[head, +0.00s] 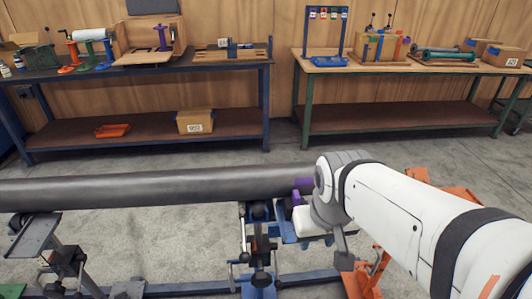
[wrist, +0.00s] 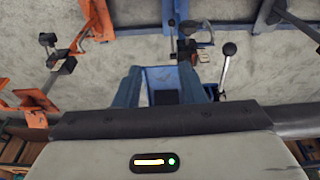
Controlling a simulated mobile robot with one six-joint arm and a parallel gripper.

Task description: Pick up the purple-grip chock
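In the head view, a small purple part (head: 296,198) shows just below the grey pipe (head: 160,187), left of my arm's wrist. Another purple patch (head: 303,181) shows against the pipe. They may belong to the purple-grip chock, but its body is hidden or too small to make out. My gripper (head: 310,220) is largely hidden at the end of my white arm, close to the purple parts. In the wrist view, a pale housing with a lit indicator fills the bottom. No fingers or purple grip can be made out there.
A blue stand (head: 258,245) with clamps and levers sits under the pipe. Orange supports (head: 365,275) stand at the right. A blue open holder (wrist: 160,84) and a ball-knob lever (wrist: 228,55) show in the wrist view. Two workbenches (head: 140,62) (head: 400,66) line the back wall.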

